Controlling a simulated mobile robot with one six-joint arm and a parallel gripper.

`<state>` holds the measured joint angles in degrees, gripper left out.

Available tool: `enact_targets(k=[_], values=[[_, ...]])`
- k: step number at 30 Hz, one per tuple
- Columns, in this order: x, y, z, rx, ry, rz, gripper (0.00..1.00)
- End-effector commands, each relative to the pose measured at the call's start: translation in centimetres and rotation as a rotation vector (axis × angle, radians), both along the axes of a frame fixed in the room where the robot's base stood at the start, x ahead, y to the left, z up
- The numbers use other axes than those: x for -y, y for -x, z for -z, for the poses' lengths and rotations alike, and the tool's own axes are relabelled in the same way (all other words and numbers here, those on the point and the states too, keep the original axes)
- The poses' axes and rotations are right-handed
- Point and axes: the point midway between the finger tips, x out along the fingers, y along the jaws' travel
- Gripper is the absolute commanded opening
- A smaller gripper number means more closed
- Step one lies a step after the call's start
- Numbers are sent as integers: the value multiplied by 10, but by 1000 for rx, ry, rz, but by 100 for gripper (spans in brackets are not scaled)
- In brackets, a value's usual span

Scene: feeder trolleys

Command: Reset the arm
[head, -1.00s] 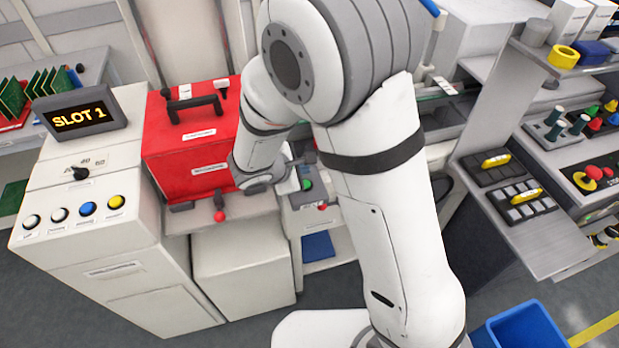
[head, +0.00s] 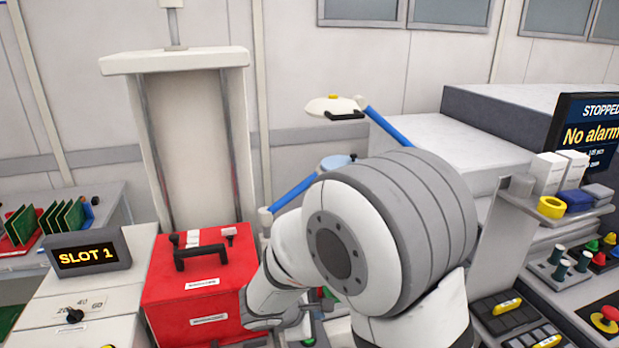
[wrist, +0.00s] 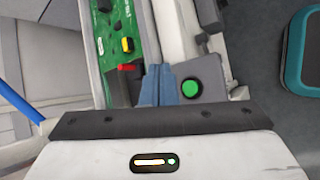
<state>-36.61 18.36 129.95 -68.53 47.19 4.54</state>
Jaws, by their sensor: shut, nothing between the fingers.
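My arm (head: 395,245) is folded in the right middle of the head view, with its large grey-banded joint towards the camera. The wrist end lies low beside the red case (head: 205,290), and the fingers cannot be made out there. In the wrist view my gripper (wrist: 167,72) shows as two blue-grey fingers close together with nothing between them. They point at a panel between a green circuit board (wrist: 122,40) and a round green button (wrist: 190,88). Whether they touch anything is unclear.
A display reading SLOT 1 (head: 88,255) stands on the left cabinet, beside the red case. A shelf with a yellow roll (head: 551,207) and a control desk with a red knob (head: 605,319) are at right. A teal-rimmed bin (wrist: 300,50) shows in the wrist view.

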Motion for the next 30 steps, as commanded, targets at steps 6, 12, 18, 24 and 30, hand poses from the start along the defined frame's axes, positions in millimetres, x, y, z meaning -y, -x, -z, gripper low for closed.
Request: enact_targets(k=[6, 12, 18, 24, 30], values=[[80, 40, -53, 47, -234, 428, 0], [125, 94, -87, 89, -489, 795, 0], [141, 144, -111, 139, -773, 1097, 0], [138, 172, -126, 175, -986, 1263, 0], [135, 180, -130, 183, -1051, 1308, 0]])
